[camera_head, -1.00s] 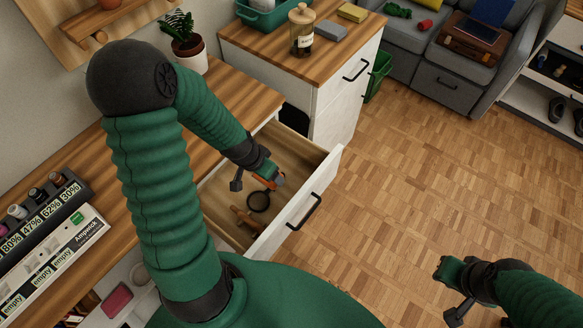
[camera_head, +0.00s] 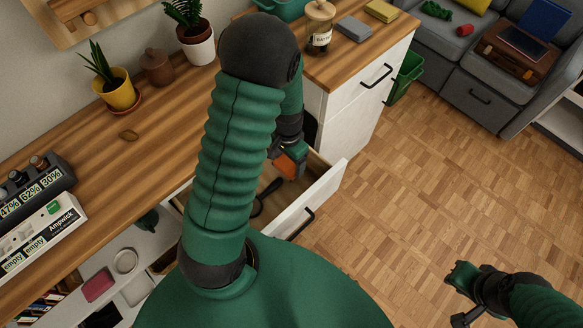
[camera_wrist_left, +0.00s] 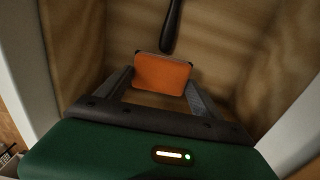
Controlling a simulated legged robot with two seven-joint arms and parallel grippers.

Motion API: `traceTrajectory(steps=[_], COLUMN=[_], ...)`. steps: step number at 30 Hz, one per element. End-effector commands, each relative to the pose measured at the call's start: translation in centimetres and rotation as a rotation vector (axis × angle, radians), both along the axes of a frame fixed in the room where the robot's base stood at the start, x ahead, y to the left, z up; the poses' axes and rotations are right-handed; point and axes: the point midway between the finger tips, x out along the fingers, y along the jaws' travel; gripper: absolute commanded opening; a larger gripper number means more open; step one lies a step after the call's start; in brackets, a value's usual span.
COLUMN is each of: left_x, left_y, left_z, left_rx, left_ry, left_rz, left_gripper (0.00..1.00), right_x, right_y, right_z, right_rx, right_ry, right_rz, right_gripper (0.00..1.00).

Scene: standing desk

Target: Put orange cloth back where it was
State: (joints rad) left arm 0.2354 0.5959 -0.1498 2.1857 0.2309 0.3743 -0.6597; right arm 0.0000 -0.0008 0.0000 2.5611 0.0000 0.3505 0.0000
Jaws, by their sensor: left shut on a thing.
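The orange cloth (camera_head: 287,166) is a small folded block between the fingers of my left gripper (camera_head: 291,158). In the left wrist view the cloth (camera_wrist_left: 162,74) is pinched between both fingertips, over the wooden drawer bottom. The open white-fronted drawer (camera_head: 318,197) is below and around the gripper; I cannot tell how high the cloth is above its bottom. My left arm hides much of the drawer. My right gripper (camera_head: 462,290) is away over the floor at the lower right, and its jaws are unclear.
A dark-handled object (camera_head: 265,194) lies in the drawer; its handle (camera_wrist_left: 171,25) shows in the left wrist view. The wooden desktop (camera_head: 110,190) holds a yellow-potted plant (camera_head: 118,92) and a brown pot (camera_head: 156,66). A white cabinet (camera_head: 350,105) stands beyond the drawer.

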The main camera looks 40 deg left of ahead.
Motion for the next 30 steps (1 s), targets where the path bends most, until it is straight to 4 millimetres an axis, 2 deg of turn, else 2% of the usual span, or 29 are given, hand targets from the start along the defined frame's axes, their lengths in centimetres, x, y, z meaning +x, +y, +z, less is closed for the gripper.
traceTrajectory(steps=[8,9,10,11,15,16,18,21,30], left_x=[0.1,0.1,0.1,0.1,0.2,0.2,0.2,0.2,0.2], left_y=[0.0,0.0,0.0,0.0,0.0,0.0,0.0,0.0,0.0], left_z=[-4.6,-4.8,-4.8,-4.7,-4.7,-4.7,-4.7,-4.6,-4.3], left_rx=[-0.001,-0.001,-0.001,-0.001,-0.001,-0.001,0.000,0.000,0.000], left_ry=[0.001,0.001,0.000,0.000,0.000,0.000,0.000,-0.001,-0.002], left_rz=[-0.001,-0.001,-0.001,-0.001,-0.001,-0.001,-0.001,-0.001,-0.001], left_gripper=[0.44,0.39,0.39,0.33,0.32,0.78,0.87,0.98,0.98], right_x=[0.1,0.1,0.1,0.1,0.1,0.0,0.1,0.1,0.1], right_y=[0.0,0.0,0.0,0.0,0.0,0.0,0.0,0.0,0.0], right_z=[-1.6,-1.6,-1.5,-1.5,-1.5,-1.5,-1.5,-1.5,-1.3], right_rx=[0.000,0.000,0.000,0.000,0.000,0.000,0.000,0.000,0.000], right_ry=[-0.001,-0.001,-0.001,-0.001,-0.001,-0.001,-0.001,-0.001,-0.001], right_rz=[0.000,0.000,0.000,0.000,0.000,0.000,0.000,0.000,0.000], right_gripper=[0.19,0.19,0.19,0.19,0.19,0.19,0.19,0.19,0.19])
